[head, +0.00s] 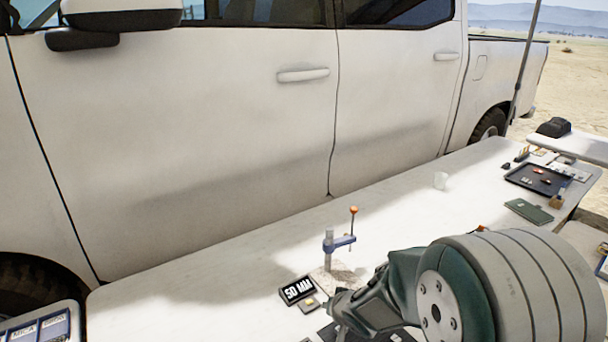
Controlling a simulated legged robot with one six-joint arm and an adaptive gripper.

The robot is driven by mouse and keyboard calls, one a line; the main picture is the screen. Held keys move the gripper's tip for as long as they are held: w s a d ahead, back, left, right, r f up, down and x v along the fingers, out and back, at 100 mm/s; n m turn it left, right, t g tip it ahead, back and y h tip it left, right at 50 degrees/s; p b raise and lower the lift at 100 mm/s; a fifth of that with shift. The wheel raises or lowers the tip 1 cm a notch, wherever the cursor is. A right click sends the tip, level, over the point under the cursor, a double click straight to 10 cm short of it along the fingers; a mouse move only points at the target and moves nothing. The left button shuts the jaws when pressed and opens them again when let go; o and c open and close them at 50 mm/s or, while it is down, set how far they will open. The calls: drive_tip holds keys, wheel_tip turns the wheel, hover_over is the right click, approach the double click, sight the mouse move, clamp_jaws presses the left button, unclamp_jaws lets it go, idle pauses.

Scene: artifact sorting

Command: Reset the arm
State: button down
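My arm reaches in from the lower right and covers part of the white table. My gripper (343,312) is at the arm's left end, low over the near part of the table. Its fingers are small and partly hidden by the arm, so I cannot tell whether they are open or shut. A black card marked "50 MM" (297,290) lies just left of it, with a small tan item (309,305) beside the card. A blue clamp-like stand with an orange knob (338,243) stands just behind it.
A white pickup truck (200,130) stands along the table's far side. A dark tray (538,180) with small pieces and a green notebook (528,211) lie at the right. A labelled case (40,328) is at the lower left. The white table (190,285) is clear left of the card.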

drive_tip(key=s+d+r+h, duration=0.2)
drive_tip(key=s+d+r, duration=0.3)
drive_tip(key=r, duration=0.2)
drive_tip(key=s+d+r+h, duration=0.2)
drive_tip(key=s+d+r, duration=0.25)
drive_tip(key=r, duration=0.25)
drive_tip(key=s+r+n+g, duration=0.1)
drive_tip(key=s+r, duration=0.3)
drive_tip(key=s, duration=1.2)
drive_tip(key=shift+r+g+y, duration=0.35)
drive_tip(key=shift+g+y, duration=0.05)
drive_tip(key=shift+g, duration=0.4)
